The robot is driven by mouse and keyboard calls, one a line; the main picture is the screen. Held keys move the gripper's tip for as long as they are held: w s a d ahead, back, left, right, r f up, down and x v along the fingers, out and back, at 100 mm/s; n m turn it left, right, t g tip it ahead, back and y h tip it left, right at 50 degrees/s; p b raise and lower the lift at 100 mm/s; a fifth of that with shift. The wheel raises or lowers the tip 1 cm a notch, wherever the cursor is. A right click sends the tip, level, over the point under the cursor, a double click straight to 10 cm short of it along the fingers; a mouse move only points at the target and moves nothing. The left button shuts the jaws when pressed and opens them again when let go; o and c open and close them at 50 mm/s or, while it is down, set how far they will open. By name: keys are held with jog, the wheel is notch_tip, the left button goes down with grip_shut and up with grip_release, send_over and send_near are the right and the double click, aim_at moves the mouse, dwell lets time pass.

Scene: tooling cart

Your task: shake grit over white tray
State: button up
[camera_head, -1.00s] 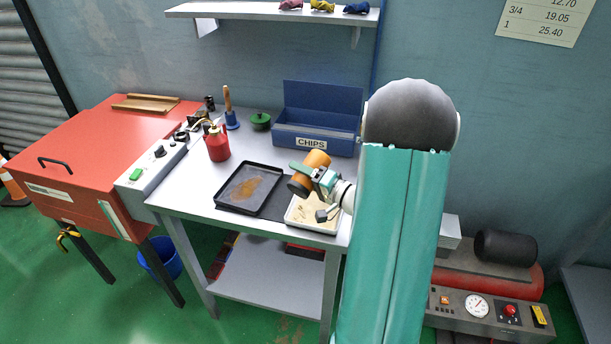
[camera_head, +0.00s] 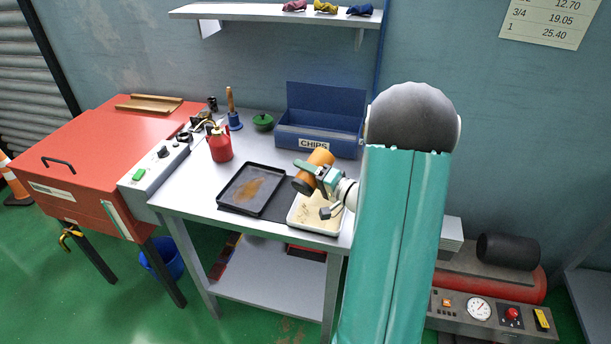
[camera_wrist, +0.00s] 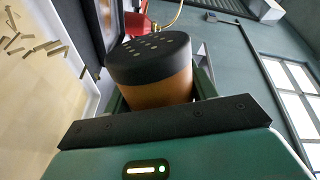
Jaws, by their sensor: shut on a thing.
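A shaker (camera_head: 321,157) with an orange-brown body and a dark cap is held above the far part of the white tray (camera_head: 298,218). It is tilted, with its cap down and to the left. In the wrist view the shaker (camera_wrist: 150,68) shows a black cap with several small holes. My gripper (camera_head: 316,172) is shut around its body. The white tray is partly hidden by my gripper and wrist. Its pale floor (camera_wrist: 40,120) fills the left of the wrist view, with several tan slivers on it. I cannot make out any grit falling.
A black tray (camera_head: 229,193) with a brown patch lies just left of the white tray. A blue CHIPS box (camera_head: 345,143) stands behind. A red can (camera_head: 220,147), a blue brush (camera_head: 234,121) and a green-lidded thing (camera_head: 263,122) stand further left. A shelf (camera_head: 250,14) hangs above.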

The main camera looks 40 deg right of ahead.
aim_at(328, 158)
jog(key=shift+w+d, duration=0.5)
jog(key=shift+d, duration=0.15)
jog(key=shift+w+d, duration=0.45)
jog(key=shift+d, duration=0.2)
jog(key=shift+w+d, duration=0.65)
jog(key=shift+d, duration=0.3)
jog(key=shift+w+d, duration=0.65)
jog(key=shift+d, duration=0.25)
jog(key=shift+w+d, duration=0.1)
jog(key=shift+d, duration=0.05)
jog(key=shift+w+d, duration=0.65)
jog(key=shift+d, duration=0.2)
jog(key=shift+w+d, duration=0.6)
jog(key=shift+d, duration=0.25)
jog(key=shift+s+a+r, duration=0.35)
jog(key=shift+s+a, duration=0.15)
jog(key=shift+s, duration=0.75)
jog(key=shift+s+a+r, duration=0.3)
jog(key=shift+s+a, duration=0.2)
jog(key=shift+s, duration=0.8)
jog(key=shift+s+a+r, duration=0.35)
jog(key=shift+s+a, duration=0.15)
jog(key=shift+s, duration=0.75)
